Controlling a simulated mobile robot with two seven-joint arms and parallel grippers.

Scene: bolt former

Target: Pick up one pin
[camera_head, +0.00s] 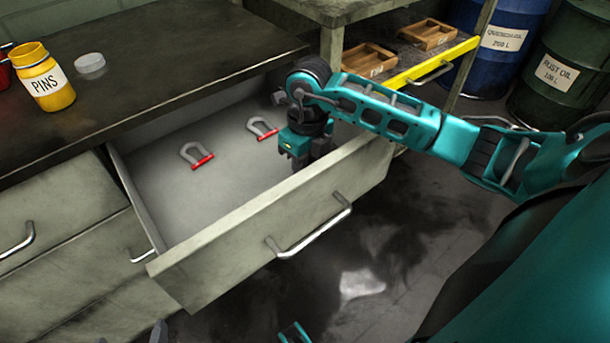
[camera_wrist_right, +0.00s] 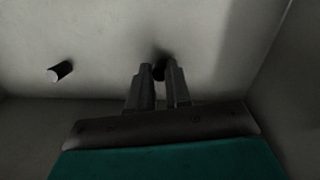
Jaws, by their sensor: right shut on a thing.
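My right gripper (camera_head: 303,150) reaches down into the open drawer (camera_head: 250,222) at its right end. In the right wrist view its two fingers (camera_wrist_right: 158,85) are close together on a small dark pin (camera_wrist_right: 159,70), which is mostly hidden between the fingertips. Another dark pin with a pale end (camera_wrist_right: 60,72) lies on the drawer floor to the left. The pins are hidden in the head view. Small grey tips at the bottom edge of the head view may be my left gripper; they are too cut off to tell its state.
Two grey shackles with red bolts (camera_head: 196,156) (camera_head: 262,129) lie in the drawer. Wooden trays (camera_head: 368,60) and oil drums (camera_head: 565,65) are at the back right.

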